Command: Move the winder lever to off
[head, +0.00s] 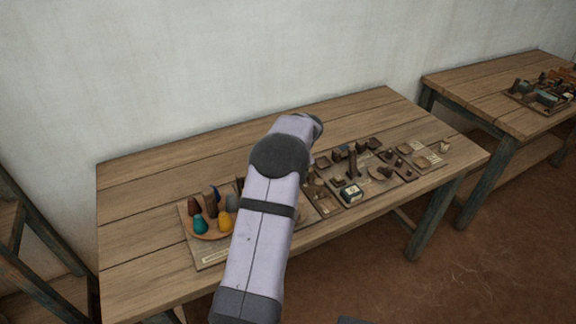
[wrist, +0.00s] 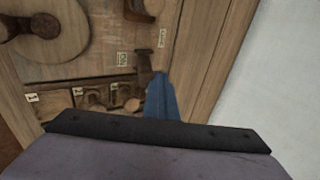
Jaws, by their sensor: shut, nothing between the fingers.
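In the wrist view, a small dark lever (wrist: 143,63) with a crosspiece at its top stands on the wooden board, and I take it to be the winder lever. One small label (wrist: 122,58) lies to its left and another label (wrist: 162,38) above right; their print is too small to read surely. My gripper (wrist: 159,80) is shut and empty, its blue fingers right beside the lever's lower right end. I cannot tell whether they touch it. In the head view my arm hides the gripper, and I cannot pick out the lever there.
In the wrist view, a round wooden disc (wrist: 47,26) with a knob lies at upper left, and several small numbered wooden fittings sit at lower left. In the head view, the table (head: 150,185) holds a tray of coloured cones (head: 226,222) and boards of small parts. The table's back is clear.

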